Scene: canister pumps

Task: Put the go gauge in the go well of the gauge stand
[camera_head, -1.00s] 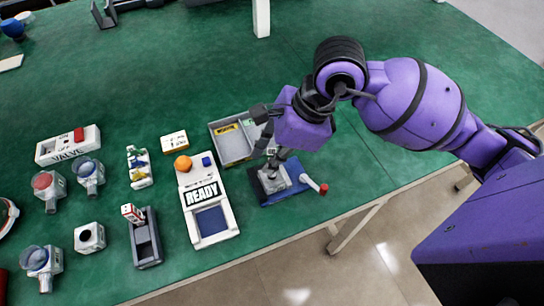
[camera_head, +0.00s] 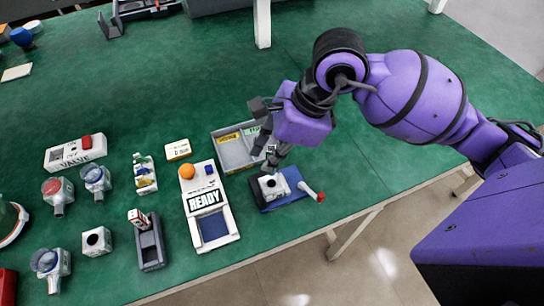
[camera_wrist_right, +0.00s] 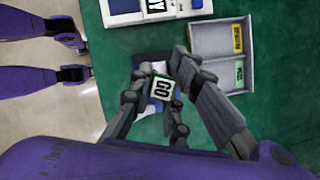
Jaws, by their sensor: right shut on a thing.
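My right gripper (camera_head: 271,166) is shut on the go gauge (camera_wrist_right: 163,87), a small block whose white face reads GO in the right wrist view. In the head view the fingers mostly hide it. The gripper is over the back of the blue fixture (camera_head: 296,201) and the white block with a round hole (camera_head: 273,186) on it. The dark grey gauge stand (camera_head: 151,246) is at the front left, beyond the READY panel. A red and white gauge (camera_head: 138,218) stands upright at its back end; its lettering is too small to read. My left gripper is not in view.
The READY panel (camera_head: 207,202) with an orange knob lies between the fixture and the stand. A grey tray (camera_head: 236,155) with yellow and green labels is behind the fixture. A white holed block (camera_head: 96,241) and several canister parts are left of the stand.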

